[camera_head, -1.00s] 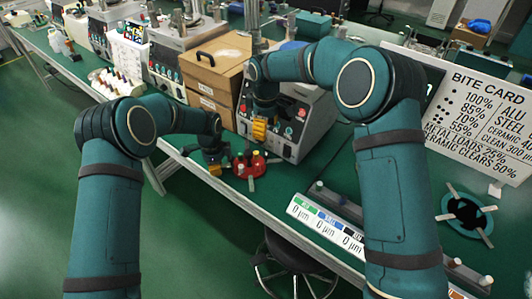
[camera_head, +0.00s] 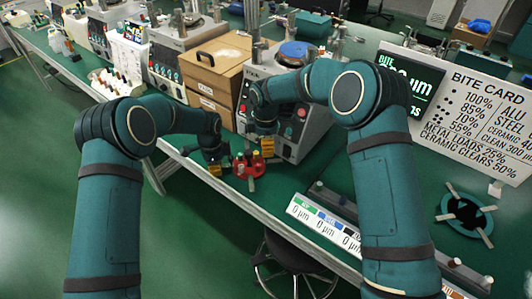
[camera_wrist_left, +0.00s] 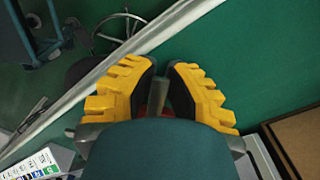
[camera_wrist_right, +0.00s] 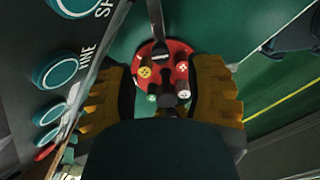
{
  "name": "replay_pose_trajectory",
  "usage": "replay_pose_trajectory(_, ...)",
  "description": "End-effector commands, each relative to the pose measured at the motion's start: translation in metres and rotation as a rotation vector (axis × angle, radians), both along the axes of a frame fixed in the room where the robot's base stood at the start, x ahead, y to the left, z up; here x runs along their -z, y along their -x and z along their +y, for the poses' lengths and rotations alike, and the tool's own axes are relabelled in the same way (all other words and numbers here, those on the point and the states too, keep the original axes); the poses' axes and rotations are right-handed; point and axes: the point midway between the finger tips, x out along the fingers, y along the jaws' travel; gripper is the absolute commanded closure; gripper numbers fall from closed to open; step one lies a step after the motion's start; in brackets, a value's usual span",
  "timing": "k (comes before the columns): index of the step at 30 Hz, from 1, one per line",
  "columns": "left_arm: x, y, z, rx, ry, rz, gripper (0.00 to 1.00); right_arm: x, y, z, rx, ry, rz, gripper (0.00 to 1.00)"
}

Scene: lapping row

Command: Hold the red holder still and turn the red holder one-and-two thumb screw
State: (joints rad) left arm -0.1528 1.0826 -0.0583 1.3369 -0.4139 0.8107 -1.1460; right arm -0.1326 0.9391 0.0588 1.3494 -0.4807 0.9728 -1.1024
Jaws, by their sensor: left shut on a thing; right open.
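The red holder (camera_head: 243,172) stands on the green bench in the head view, partly behind my grippers. In the right wrist view the holder (camera_wrist_right: 150,50) is a round red disc with several small coloured knobs, among them a yellow-topped one (camera_wrist_right: 145,72) and a red one (camera_wrist_right: 182,67). Which is the one-and-two thumb screw I cannot tell. My left gripper (camera_head: 217,168) is shut at the holder's left side; in the left wrist view its yellow fingers (camera_wrist_left: 160,92) nearly meet, with a little red between them. My right gripper (camera_head: 267,152) is open above the holder, its fingers either side of the knobs.
A grey machine (camera_head: 290,120) stands close behind the right gripper, with cardboard boxes (camera_head: 218,75) to its left. A labelled display strip (camera_head: 325,225) lies along the front edge at right. The bite card board (camera_head: 480,115) stands at far right.

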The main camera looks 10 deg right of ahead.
Motion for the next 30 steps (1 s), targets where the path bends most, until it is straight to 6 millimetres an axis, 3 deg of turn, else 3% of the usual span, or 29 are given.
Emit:
replay_pose_trajectory(3, -0.001, 0.000, 0.000, 0.000, 0.001, -0.002, 1.00, 0.020, 0.001, 0.000, 0.001, 0.000, 0.002, 0.48)
replay_pose_trajectory(9, -0.001, 0.000, 0.000, -0.001, 0.001, -0.001, 1.00, 0.038, 0.000, -0.001, 0.002, 0.001, 0.000, 0.48)
replay_pose_trajectory(20, -0.001, 0.000, 0.000, 0.000, 0.001, -0.001, 1.00, 0.042, 0.000, 0.000, 0.001, 0.000, 0.000, 0.48)
replay_pose_trajectory(25, -0.001, 0.000, 0.000, 0.000, 0.001, -0.001, 1.00, 0.042, 0.000, 0.000, 0.001, 0.000, 0.000, 1.00)
replay_pose_trajectory(30, -0.001, 0.000, 0.000, 0.000, 0.001, -0.001, 1.00, 0.041, 0.000, 0.000, 0.002, 0.000, 0.000, 1.00)
